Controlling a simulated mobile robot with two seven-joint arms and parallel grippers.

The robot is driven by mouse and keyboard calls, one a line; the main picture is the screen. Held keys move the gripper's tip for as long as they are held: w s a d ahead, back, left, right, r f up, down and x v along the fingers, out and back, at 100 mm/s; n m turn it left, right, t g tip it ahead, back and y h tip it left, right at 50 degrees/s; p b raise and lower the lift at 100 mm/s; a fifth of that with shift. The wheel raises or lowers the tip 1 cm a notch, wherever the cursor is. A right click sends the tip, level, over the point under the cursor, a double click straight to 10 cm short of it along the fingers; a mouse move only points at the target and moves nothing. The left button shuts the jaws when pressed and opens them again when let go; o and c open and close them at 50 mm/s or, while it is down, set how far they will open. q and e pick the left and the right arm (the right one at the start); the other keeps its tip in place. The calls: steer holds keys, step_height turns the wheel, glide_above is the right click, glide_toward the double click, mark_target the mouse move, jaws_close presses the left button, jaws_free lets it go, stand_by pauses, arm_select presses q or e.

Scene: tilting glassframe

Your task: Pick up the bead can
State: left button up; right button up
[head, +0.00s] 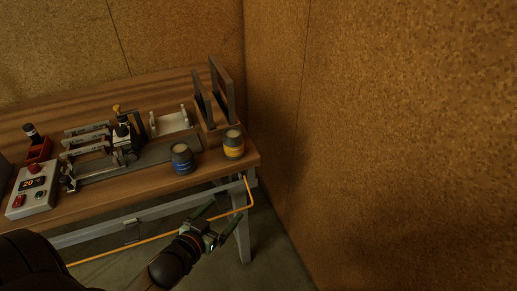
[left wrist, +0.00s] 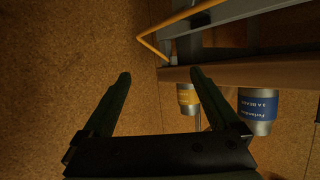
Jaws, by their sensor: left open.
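Two grey cans stand upright near the right front corner of the workbench (head: 110,200). One has a blue band (head: 182,160); the other, to its right, has a yellow band (head: 233,144). Both also show in the left wrist view, the blue-banded can (left wrist: 257,112) and the yellow-banded can (left wrist: 188,98). Their label text is too small to read surely, so I cannot tell which is the bead can. My left gripper (head: 226,212) is open and empty, in front of the bench edge and apart from both cans. Its fingers also show in the left wrist view (left wrist: 160,74). My right gripper is out of view.
Behind the cans stand a metal fixture (head: 130,160) and a rack with upright dark frames (head: 222,95). A control box (head: 33,190) and a red holder (head: 38,150) are at the left. An orange cable (head: 249,190) hangs at the front corner. A cork-like wall (head: 400,140) closes the right.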

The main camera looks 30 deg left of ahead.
arm_select(q)
steer(key=w+a+r+t+b, duration=0.1)
steer(key=w+a+r+t, duration=0.1)
steer(key=w+a+r, duration=0.15)
steer(key=t+b, duration=0.1)
steer(key=t, duration=0.1)
glide_toward(229, 140)
steer(key=shift+n+y, duration=0.4)
steer(key=w, duration=0.4)
steer(key=shift+w+a, duration=0.1)
steer(key=shift+a, duration=0.15)
steer(key=shift+w+d+f+p, duration=0.1)
steer(key=shift+w+p, duration=0.15)
steer(key=shift+w, duration=1.4)
steer(key=shift+w+f+p, duration=0.1)
steer(key=shift+w+p, duration=0.1)
steer(key=shift+w, duration=1.5)
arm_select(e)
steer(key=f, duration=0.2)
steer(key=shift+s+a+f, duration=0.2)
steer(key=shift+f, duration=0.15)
arm_select(q)
jaws_close()
